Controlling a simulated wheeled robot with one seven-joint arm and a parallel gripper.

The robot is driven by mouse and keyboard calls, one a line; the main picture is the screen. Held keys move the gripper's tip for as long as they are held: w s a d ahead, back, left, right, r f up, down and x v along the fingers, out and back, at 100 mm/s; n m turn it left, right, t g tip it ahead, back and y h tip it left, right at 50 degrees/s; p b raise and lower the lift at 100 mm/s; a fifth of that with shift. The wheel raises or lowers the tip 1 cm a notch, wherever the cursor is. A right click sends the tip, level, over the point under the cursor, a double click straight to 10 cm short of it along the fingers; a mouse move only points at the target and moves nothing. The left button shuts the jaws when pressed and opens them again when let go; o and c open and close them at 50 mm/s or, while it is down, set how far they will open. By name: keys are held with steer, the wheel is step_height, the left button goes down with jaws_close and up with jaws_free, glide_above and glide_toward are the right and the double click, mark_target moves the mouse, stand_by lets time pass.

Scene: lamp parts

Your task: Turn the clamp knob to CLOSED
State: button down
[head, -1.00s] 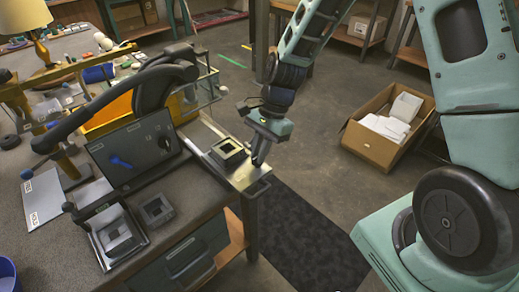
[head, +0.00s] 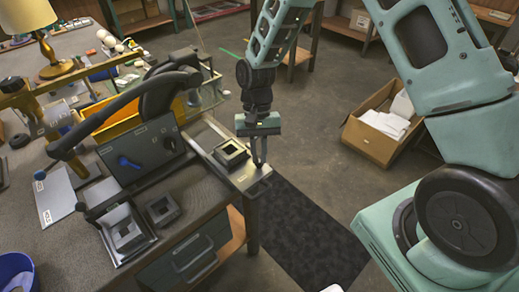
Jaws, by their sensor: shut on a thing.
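My gripper (head: 259,160) points down at the near right corner of the pale metal plate (head: 249,179) on the workbench edge. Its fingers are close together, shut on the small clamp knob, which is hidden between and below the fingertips. Just left of the fingers, a dark square block with a square opening (head: 231,153) sits on the same plate. No mark showing the knob's angle can be read.
A large black bent arm (head: 165,95) rises behind. A cardboard box (head: 375,135) is on the floor at right.

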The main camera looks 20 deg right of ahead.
steer(key=n+h, duration=0.1)
steer(key=n, duration=0.2)
steer(key=shift+a+n, duration=0.15)
steer(key=shift+n, duration=0.15)
steer(key=shift+n+h+p, duration=0.35)
steer(key=shift+n+h, duration=0.55)
steer(key=shift+n, duration=0.9)
steer(key=shift+w, duration=0.1)
steer(key=c, duration=1.4)
jaws_free()
steer(key=shift+c, duration=0.2)
steer(key=b+v, duration=0.2)
steer(key=v, duration=1.5)
steer(key=shift+r+b, duration=0.3)
steer(key=shift+b, duration=0.1)
steer(key=shift+a, duration=0.15)
